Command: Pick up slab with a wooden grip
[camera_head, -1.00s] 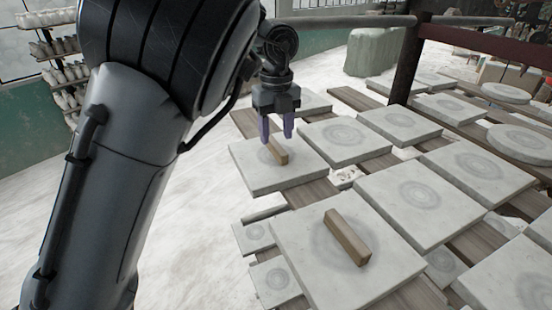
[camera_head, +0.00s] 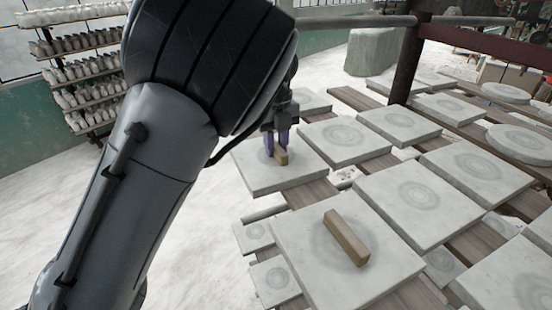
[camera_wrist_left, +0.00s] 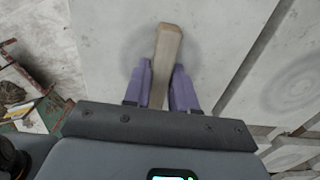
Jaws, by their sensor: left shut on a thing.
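A square pale slab (camera_head: 262,180) with a wooden grip (camera_head: 281,158) on its top lies on wooden boards near the middle of the head view. My left gripper (camera_head: 281,147) is shut on that wooden grip. In the left wrist view the purple fingers of my left gripper (camera_wrist_left: 162,88) stand on both sides of the wooden grip (camera_wrist_left: 168,45), with the slab (camera_wrist_left: 100,40) beneath. A second slab (camera_head: 300,280) with a wooden grip (camera_head: 346,238) lies nearer, clear of the gripper. My right gripper is not in view.
Several more slabs with grey ring marks, such as one (camera_head: 345,140) beside the gripped slab, lie close together on the boards. A dark red post (camera_head: 405,65) rises behind them. Shelves of pale pieces (camera_head: 85,75) stand at the back left.

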